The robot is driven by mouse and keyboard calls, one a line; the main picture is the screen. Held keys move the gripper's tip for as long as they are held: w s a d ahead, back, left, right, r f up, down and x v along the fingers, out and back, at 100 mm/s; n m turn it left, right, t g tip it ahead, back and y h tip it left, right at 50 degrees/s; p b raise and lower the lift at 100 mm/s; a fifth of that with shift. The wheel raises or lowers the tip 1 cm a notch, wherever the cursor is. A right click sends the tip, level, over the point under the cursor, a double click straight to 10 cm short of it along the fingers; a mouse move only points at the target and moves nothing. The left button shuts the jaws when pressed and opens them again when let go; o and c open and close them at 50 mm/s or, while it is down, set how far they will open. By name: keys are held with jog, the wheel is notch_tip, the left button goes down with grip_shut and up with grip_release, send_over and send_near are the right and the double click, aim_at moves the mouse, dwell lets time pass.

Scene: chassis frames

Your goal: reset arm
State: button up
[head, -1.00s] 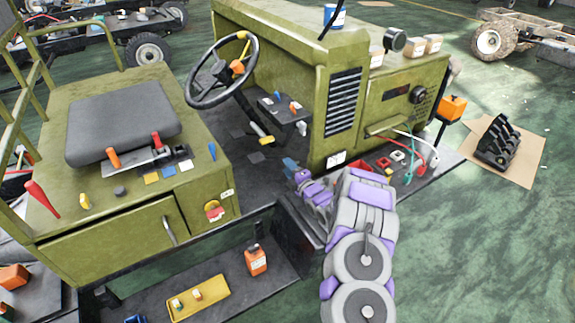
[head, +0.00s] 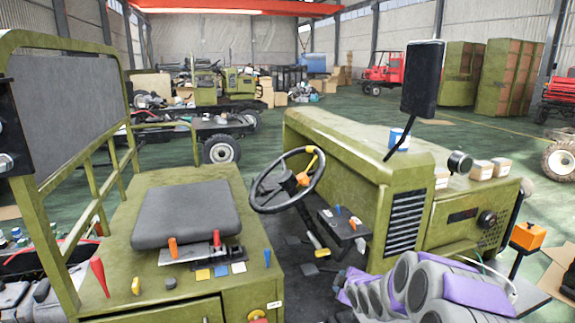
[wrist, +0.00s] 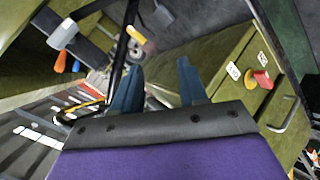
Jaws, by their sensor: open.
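My gripper shows in the wrist view (wrist: 158,88) with its two blue-grey fingers apart and nothing between them. It points toward the footwell of the green vehicle, beside the green seat box (wrist: 265,90) with its red knob (wrist: 263,79). In the head view my grey and purple arm is folded at the bottom right, in front of the vehicle's side. The gripper's fingertips cannot be made out clearly there.
The green vehicle carries a grey seat (head: 186,214), a black steering wheel (head: 287,180) and a dark mirror (head: 422,78). An orange box (head: 528,235) stands at the right. Open green floor (head: 480,150) lies behind, with other vehicles farther off.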

jog(key=s+a+r+m+g, duration=0.1)
jog(key=s+r+m+g, duration=0.2)
jog(key=s, duration=1.4)
jog(key=s+r+m+g+h, duration=0.1)
jog(key=s+r+m+g, duration=0.2)
jog(key=s, duration=1.5)
jog(key=s+a+r+m+g, duration=0.1)
jog(key=s+m+g, duration=0.5)
jog(key=s, duration=1.1)
jog(key=shift+s+a+r+m+h+b, duration=0.25)
jog(key=shift+a+r+m+h+b, duration=0.15)
jog(key=shift+r+m, duration=0.45)
